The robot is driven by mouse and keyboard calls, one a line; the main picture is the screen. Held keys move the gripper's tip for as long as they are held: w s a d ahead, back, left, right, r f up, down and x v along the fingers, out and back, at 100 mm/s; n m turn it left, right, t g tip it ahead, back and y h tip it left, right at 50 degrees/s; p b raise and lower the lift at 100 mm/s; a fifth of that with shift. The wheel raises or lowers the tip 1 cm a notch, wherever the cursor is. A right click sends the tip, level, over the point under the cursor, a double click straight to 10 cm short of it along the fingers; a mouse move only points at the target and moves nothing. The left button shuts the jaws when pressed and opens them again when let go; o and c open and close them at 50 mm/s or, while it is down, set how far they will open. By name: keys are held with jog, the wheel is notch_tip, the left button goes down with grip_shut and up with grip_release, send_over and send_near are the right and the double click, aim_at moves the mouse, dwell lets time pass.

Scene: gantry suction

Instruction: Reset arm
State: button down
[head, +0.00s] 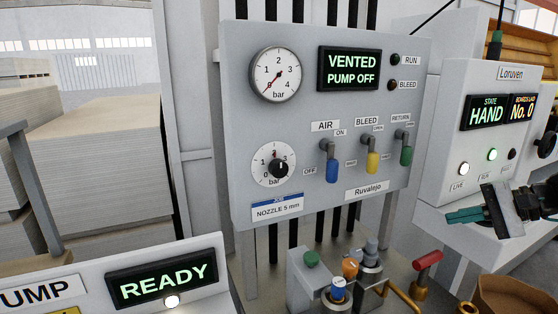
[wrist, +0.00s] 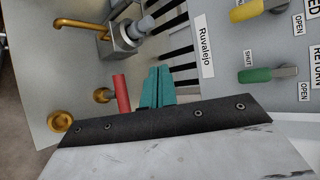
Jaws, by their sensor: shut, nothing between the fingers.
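My gripper (head: 464,215) is at the right in the head view, in front of the Loruven box. Its teal fingers are together with nothing between them. In the wrist view my gripper (wrist: 158,88) points toward the vertical black pipes, and its fingers seem apart from everything. The grey valve panel (head: 230,150) stands to the left of my gripper in the head view. Its display (head: 350,69) reads VENTED, PUMP OFF. The blue AIR lever (head: 332,170), yellow BLEED lever (head: 372,162) and green RETURN lever (head: 406,154) all hang down.
A red-handled valve (head: 428,260) and brass pipe stand below my gripper. Nozzles with blue (head: 338,289) and orange (head: 350,268) parts stand left of it. The Loruven box (head: 452,100) reads HAND, No. 0. A READY console (head: 165,283) is at lower left; board stacks (head: 110,150) stand behind.

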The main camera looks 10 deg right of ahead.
jog(key=s+a+n+g+h, duration=0.5)
jog(key=s+a+n+h, duration=0.5)
jog(key=s+a, duration=0.8)
jog(key=s, duration=0.3)
jog(key=shift+r+n+g, duration=0.3)
jog(key=shift+r, duration=0.1)
